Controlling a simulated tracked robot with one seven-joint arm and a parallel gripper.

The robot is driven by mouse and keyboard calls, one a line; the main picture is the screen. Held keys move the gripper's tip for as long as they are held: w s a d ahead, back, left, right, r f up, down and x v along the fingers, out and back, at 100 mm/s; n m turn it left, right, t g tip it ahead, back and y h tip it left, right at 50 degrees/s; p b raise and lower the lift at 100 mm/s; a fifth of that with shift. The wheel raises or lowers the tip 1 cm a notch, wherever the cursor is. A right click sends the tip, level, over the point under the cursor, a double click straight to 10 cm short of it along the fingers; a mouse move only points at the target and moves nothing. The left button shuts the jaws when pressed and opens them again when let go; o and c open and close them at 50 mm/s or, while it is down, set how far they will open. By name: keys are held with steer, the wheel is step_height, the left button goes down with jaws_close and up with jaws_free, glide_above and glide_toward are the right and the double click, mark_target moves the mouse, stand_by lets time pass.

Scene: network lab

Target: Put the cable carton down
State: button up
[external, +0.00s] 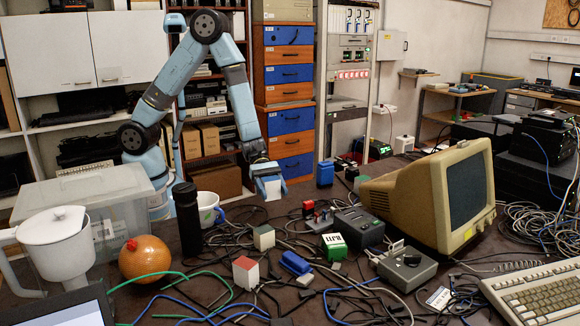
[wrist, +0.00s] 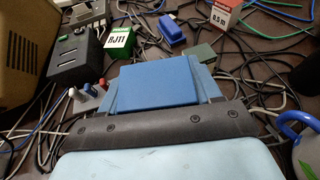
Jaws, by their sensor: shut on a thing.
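In the external view my gripper (external: 271,186) is shut on a small pale carton (external: 273,189), held above the cluttered table. Similar cartons stand on the table: a green-and-white one marked RJ11 (external: 334,247), a red-and-white one (external: 245,272) and one with a grey-green top (external: 264,237).
Cables cover much of the table. A mug (external: 208,208), a black cylinder (external: 187,218) and an orange ball (external: 145,259) stand to the left. Grey boxes (external: 359,226), a blue object (external: 295,262) and a beige monitor (external: 430,195) stand to the right.

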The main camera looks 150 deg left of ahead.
steer(key=w+d+m+g+h, duration=0.1)
steer(key=w+d+m+h, duration=0.3)
steer(key=w+d, duration=1.05)
steer(key=m+g+h, duration=0.3)
glide_above(201, 306)
step_height(201, 306, down, 6)
steer(key=shift+r, duration=0.25)
steer(key=shift+f, duration=2.15)
steer(key=o, duration=0.9)
steer(key=shift+s, duration=0.1)
steer(key=shift+c, duration=0.2)
steer(key=v, duration=1.2)
steer(key=shift+f, duration=0.1)
